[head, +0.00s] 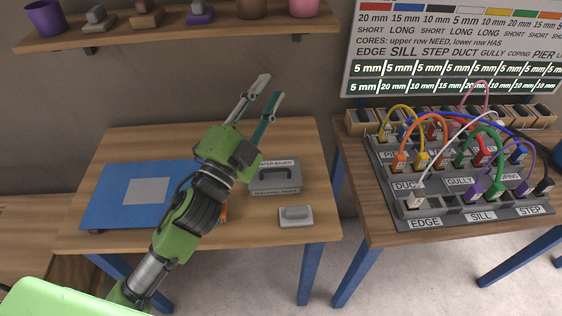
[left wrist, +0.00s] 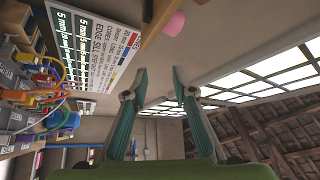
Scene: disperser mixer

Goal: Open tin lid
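A grey tin (head: 289,183) with a dark handle on its lid stands on the left wooden table, just right of my left forearm and gripper body, which hide part of its left side. White labels with dark lettering show on it. The lid appears to be on. My left gripper (head: 271,88) is raised above the table, pointing up and away from the tin. Its two fingers are apart with nothing between them; the left wrist view shows the open fingers (left wrist: 159,82) too. My right gripper is in neither view.
A light grey block with a raised handle (head: 296,217) lies in front of the tin. A blue mat (head: 100,210) with a grey square lies left. A shelf (head: 200,38) holds pots above. The right table carries a cable panel (head: 460,200) below a sign (head: 455,50).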

